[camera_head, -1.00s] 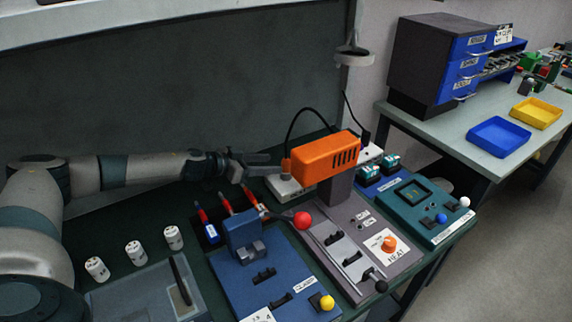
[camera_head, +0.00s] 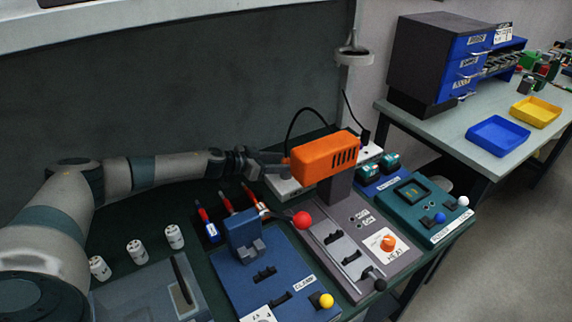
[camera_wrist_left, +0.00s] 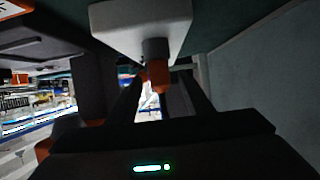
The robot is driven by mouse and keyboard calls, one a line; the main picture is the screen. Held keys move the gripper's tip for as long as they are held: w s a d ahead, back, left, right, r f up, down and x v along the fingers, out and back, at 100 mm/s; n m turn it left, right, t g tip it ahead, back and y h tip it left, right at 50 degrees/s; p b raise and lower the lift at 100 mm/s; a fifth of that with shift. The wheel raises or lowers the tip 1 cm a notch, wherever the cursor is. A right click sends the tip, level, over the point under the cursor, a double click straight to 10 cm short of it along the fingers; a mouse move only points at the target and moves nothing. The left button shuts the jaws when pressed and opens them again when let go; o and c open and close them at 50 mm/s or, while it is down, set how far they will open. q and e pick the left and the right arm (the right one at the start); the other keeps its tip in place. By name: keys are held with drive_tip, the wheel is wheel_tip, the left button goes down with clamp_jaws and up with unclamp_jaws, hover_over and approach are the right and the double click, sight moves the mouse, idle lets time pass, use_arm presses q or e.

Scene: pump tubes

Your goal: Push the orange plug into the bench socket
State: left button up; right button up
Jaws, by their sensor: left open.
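The orange plug (camera_wrist_left: 157,76) shows in the left wrist view as a small orange piece with a grey collar, at the white box of the bench socket (camera_wrist_left: 125,22). I cannot tell how deeply it sits. In the head view the white box (camera_head: 283,187) lies behind the orange heater, and the plug is mostly hidden by my gripper and the heater. My left gripper (camera_head: 272,160) is open above the white box, left of the heater. In the wrist view its dark fingers (camera_wrist_left: 163,100) lie on either side of the plug. My right gripper is not in view.
The orange heater head (camera_head: 325,157) on its grey post stands close right of my gripper. Red-handled tools (camera_head: 227,204) and the blue clamp fixture (camera_head: 243,235) are below it. A black cable (camera_head: 300,118) loops behind the heater. White cylinders (camera_head: 137,252) stand at the front left.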

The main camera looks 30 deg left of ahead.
use_arm(q)
drive_tip(key=shift+x, duration=1.2)
drive_tip(key=shift+c, duration=0.7)
drive_tip(key=c, duration=1)
